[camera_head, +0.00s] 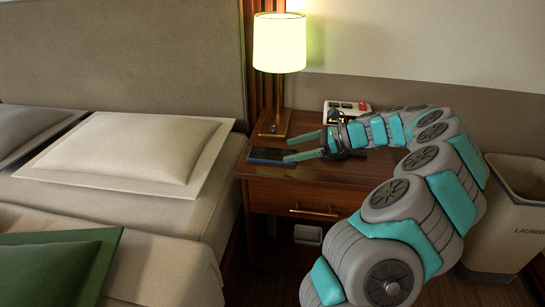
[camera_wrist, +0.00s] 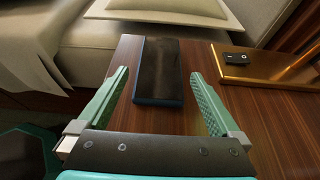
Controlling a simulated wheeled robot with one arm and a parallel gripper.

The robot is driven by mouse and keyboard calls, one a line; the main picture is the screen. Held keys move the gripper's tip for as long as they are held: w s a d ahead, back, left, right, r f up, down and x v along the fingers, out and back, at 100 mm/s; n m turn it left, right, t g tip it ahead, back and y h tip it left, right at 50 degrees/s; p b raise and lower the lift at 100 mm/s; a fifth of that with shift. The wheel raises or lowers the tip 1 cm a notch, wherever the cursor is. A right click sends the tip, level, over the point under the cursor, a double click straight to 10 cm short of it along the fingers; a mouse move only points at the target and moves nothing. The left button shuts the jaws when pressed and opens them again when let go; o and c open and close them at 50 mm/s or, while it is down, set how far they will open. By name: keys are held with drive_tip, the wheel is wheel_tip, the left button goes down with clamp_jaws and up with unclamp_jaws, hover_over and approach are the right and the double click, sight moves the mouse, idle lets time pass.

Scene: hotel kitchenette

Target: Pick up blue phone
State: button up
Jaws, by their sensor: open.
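The blue phone (camera_wrist: 159,72) is a dark slab with a blue edge, lying flat on the wooden nightstand (camera_wrist: 265,125). In the head view the phone (camera_head: 267,155) lies near the nightstand's front left, in front of the lamp. My gripper (camera_wrist: 160,95) is open and empty. In the wrist view its teal fingers spread to the left and right of the phone's near end, with the phone extending ahead between and beyond them. In the head view my gripper (camera_head: 303,146) reaches in from the right, its fingertips close to the phone. I cannot tell its exact height above the top.
A lit lamp (camera_head: 279,45) with a brass base (camera_wrist: 265,72) stands close behind the phone. A white and red object (camera_head: 347,108) sits at the nightstand's back. The bed with a pillow (camera_head: 140,150) adjoins on the left. A laundry bin (camera_head: 515,205) stands right.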

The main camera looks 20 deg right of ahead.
sight(274, 154)
drive_tip(key=x, duration=0.5)
drive_tip(key=shift+d, duration=0.1)
drive_tip(key=c, duration=1.3)
